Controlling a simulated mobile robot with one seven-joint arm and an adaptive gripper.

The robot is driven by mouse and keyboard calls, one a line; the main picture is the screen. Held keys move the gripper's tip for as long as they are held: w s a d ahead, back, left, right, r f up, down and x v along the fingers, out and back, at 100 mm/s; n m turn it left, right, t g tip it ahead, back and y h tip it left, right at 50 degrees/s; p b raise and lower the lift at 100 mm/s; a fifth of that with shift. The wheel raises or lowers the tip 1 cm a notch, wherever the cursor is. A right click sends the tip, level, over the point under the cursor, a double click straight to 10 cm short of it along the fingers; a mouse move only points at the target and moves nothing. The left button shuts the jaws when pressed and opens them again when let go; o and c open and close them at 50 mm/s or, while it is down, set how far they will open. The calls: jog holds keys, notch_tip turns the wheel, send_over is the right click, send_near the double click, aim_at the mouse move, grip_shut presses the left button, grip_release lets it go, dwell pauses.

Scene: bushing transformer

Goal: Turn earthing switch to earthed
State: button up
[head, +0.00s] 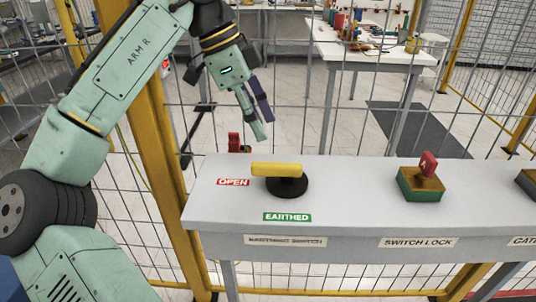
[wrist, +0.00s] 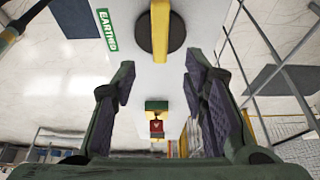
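The earthing switch has a yellow bar handle (head: 276,169) on a round black base (head: 287,187), on a grey panel table (head: 350,200). The bar lies roughly left-right, its left end beside the red OPEN label (head: 233,182). The green EARTHED label (head: 287,217) is in front of the base. In the wrist view, the handle (wrist: 160,32) and black base (wrist: 177,35) show at top centre, with the EARTHED label (wrist: 107,30) to their left. My gripper (head: 262,122) is above and behind the handle, apart from it. Its fingers (wrist: 159,85) are spread and empty.
A red-tagged switch lock block (head: 420,185) stands right of the switch. A small red item (head: 234,142) is at the panel's back left edge. A wire fence with a yellow post (head: 150,130) stands behind and left. The panel between switch and lock is clear.

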aim_at(282, 164)
jog(key=p+x, duration=0.1)
jog(key=x, duration=0.9)
jog(key=shift+d+f, duration=0.15)
jog(key=shift+d, duration=0.1)
grip_shut()
dwell(0.4)
